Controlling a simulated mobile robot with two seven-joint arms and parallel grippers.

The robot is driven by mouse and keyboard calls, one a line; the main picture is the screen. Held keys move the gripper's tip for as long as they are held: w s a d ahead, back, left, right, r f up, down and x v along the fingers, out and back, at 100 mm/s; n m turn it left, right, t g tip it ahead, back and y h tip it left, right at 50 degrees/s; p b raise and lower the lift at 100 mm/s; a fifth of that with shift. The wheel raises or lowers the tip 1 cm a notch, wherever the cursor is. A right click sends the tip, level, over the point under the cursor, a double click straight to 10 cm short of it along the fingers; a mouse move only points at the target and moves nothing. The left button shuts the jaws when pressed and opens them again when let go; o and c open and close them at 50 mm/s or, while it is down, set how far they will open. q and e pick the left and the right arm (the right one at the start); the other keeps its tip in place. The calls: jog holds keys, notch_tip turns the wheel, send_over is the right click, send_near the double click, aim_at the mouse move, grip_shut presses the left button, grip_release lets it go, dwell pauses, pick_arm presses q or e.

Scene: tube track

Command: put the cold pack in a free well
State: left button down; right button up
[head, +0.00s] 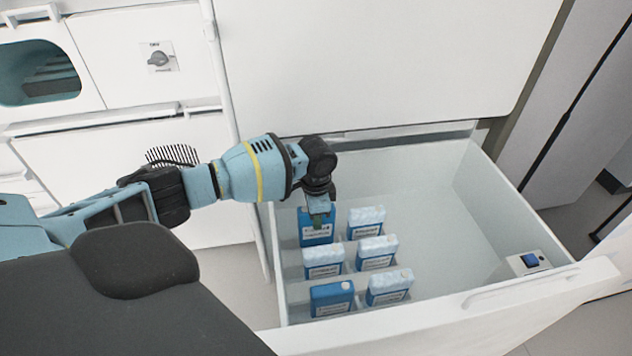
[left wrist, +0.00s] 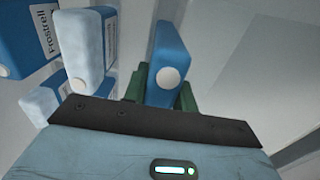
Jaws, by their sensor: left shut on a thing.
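My left gripper (head: 318,214) reaches into the open white drawer from the left, pointing down. Its green fingers are shut on a blue cold pack (head: 317,238) at the back left of the group of packs. In the left wrist view the held pack (left wrist: 166,60) stands between the green fingers, with a round pale cap facing the camera. I cannot tell whether its base rests in a well. The wells are mostly hidden by the packs. My right gripper is not in view.
Frosted packs stand close by: back right (head: 366,222), middle left (head: 323,261), middle right (head: 377,252) and front right (head: 389,287). A plain blue pack (head: 332,299) is front left. A small box with a blue top (head: 529,262) sits at the drawer's right. The drawer floor between is clear.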

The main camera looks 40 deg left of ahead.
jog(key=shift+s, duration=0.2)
pick_arm(q)
notch_tip(320, 180, down, 3)
jog(key=shift+r+b, duration=0.2)
jog(key=shift+b, duration=0.35)
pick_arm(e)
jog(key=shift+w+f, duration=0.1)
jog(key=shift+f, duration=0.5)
pick_arm(q)
jog(key=shift+f, duration=0.4)
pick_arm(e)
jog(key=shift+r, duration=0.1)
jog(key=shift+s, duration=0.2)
pick_arm(q)
jog(key=c, duration=1)
grip_release()
jog(key=shift+c, duration=0.2)
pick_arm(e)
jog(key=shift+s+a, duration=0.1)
